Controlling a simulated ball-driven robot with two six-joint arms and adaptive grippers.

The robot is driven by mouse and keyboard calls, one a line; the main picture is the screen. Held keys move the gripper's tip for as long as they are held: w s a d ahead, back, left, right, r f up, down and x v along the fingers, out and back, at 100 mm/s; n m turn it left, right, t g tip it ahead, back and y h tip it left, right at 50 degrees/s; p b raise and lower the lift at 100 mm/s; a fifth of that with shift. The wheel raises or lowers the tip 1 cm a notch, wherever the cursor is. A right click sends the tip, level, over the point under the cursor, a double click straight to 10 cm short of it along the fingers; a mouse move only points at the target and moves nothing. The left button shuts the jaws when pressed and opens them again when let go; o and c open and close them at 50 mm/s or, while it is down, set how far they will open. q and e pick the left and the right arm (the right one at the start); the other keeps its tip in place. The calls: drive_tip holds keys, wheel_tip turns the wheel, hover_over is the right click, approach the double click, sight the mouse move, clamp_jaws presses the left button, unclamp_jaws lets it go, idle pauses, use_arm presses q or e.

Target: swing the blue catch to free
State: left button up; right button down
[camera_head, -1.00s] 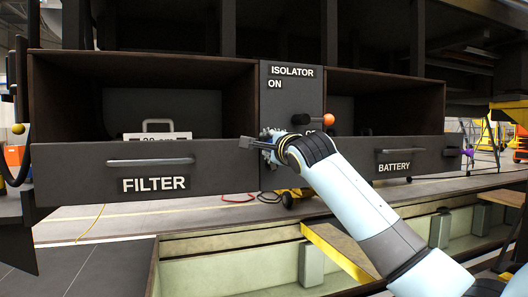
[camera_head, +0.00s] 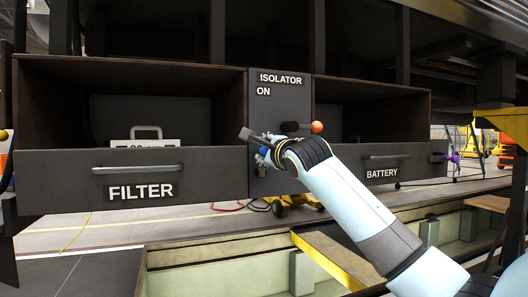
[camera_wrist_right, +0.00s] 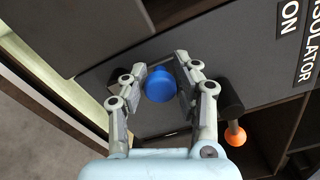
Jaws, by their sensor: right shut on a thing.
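The blue catch (camera_wrist_right: 160,86) shows in the right wrist view as a round blue knob on the dark panel. It sits between the two fingers of my right gripper (camera_wrist_right: 158,76), which is shut on it. In the head view my right gripper (camera_head: 256,142) is at the lower part of the isolator panel (camera_head: 281,98). There it hides most of the catch, and only a small bit of blue shows beside the fingers. The lettering below "ON" is mostly covered. My left gripper is not in view.
An isolator lever with an orange ball (camera_head: 317,127) sticks out just above my right gripper. The filter drawer (camera_head: 215,185) is to the left, with a handled box (camera_head: 146,133) behind its front. The battery drawer (camera_head: 410,168) is to the right.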

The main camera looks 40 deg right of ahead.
drive_tip(key=c, duration=1)
unclamp_jaws()
drive_tip(key=shift+d, duration=0.15)
drive_tip(key=v, duration=1.2)
